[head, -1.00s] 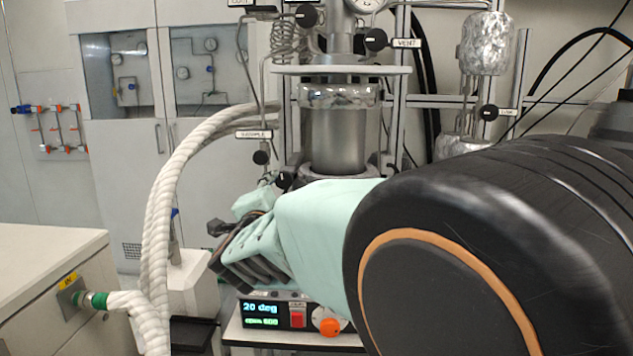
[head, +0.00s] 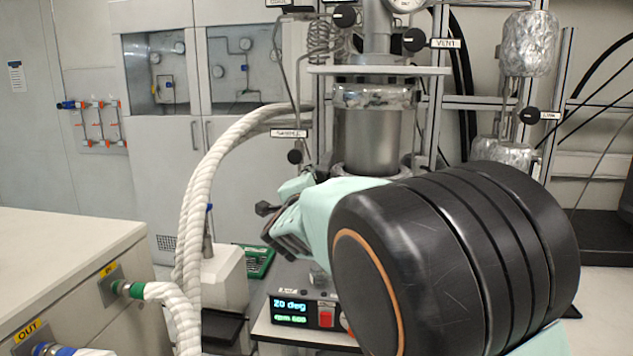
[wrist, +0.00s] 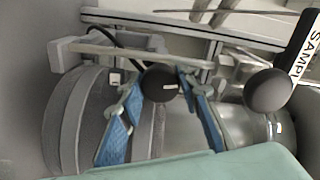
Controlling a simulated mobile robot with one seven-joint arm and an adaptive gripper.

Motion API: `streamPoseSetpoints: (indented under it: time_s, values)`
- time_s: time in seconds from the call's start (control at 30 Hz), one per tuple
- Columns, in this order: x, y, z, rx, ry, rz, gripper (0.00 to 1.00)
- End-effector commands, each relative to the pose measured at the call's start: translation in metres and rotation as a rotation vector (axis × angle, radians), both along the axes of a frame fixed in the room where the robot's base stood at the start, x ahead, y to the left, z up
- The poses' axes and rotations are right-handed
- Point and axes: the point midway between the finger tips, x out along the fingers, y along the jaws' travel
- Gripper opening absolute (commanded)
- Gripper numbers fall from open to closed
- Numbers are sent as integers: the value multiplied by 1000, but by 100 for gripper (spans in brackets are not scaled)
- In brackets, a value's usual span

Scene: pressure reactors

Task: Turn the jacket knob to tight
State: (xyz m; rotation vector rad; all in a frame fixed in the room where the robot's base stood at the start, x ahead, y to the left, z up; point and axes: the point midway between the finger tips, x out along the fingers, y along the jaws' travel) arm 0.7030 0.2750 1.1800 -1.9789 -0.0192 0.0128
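In the wrist view a black round knob (wrist: 160,82) with a small white mark sits between the tips of my gripper (wrist: 160,90). The blue-padded fingers stand apart on either side of it; I cannot tell whether they touch it. No readable label shows beside this knob, so I cannot confirm it is the jacket knob. A second black knob (wrist: 268,90) stands to its right, near the sample label (wrist: 307,50). In the head view my gripper (head: 282,225) is below the sample knob (head: 295,156), left of the steel reactor (head: 372,138), and my arm hides the area behind.
A controller box (head: 300,308) reading 20 deg sits below my gripper. White wrapped hoses (head: 195,190) curve down at left beside a pale cabinet (head: 70,245). The vent knob (head: 415,40) and another knob (head: 530,116) are higher and to the right.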

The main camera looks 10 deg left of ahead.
Motion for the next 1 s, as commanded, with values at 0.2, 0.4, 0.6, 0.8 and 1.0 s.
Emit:
streamPoseSetpoints:
  time_s: [0.2,0.4,0.6,0.8,1.0]
  values:
    - [0,0,-1,9,0,0,7]
    - [0,-2,-4,128,0,-2,7]
    - [0,-1,-2,246,3,-1,7]
    - [0,0,0,269,6,0,7]
    - [0,0,0,268,6,0,34]
